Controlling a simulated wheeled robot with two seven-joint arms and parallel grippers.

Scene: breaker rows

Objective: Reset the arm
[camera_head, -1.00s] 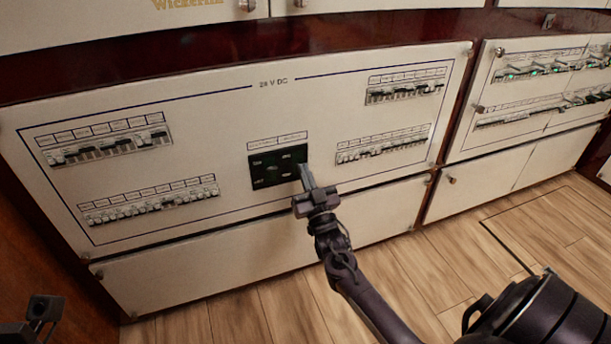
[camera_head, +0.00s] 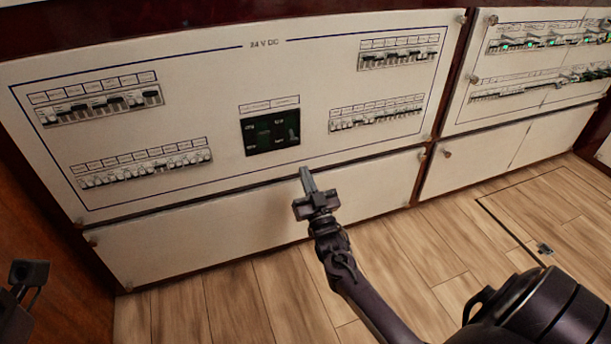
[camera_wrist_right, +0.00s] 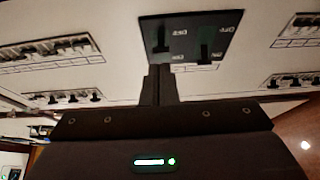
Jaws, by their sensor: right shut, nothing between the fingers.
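My right gripper (camera_head: 308,182) is shut and empty in the head view, in front of the white 24 V DC panel (camera_head: 215,115) and just below its dark switch plate (camera_head: 270,130). In the right wrist view the shut fingers (camera_wrist_right: 159,85) stand below the dark plate (camera_wrist_right: 195,38), which carries two dark switch levers. Whether the fingertips touch the panel cannot be told. At the lower left of the head view a dark part of my left arm (camera_head: 28,280) shows; its finger state is unclear.
Breaker rows sit on the panel at upper left (camera_head: 97,105), lower left (camera_head: 140,165), upper right (camera_head: 400,48) and lower right (camera_head: 375,113). A second panel (camera_head: 535,70) with green lights stands at right. Wooden floor (camera_head: 240,300) lies below, with free room in front.

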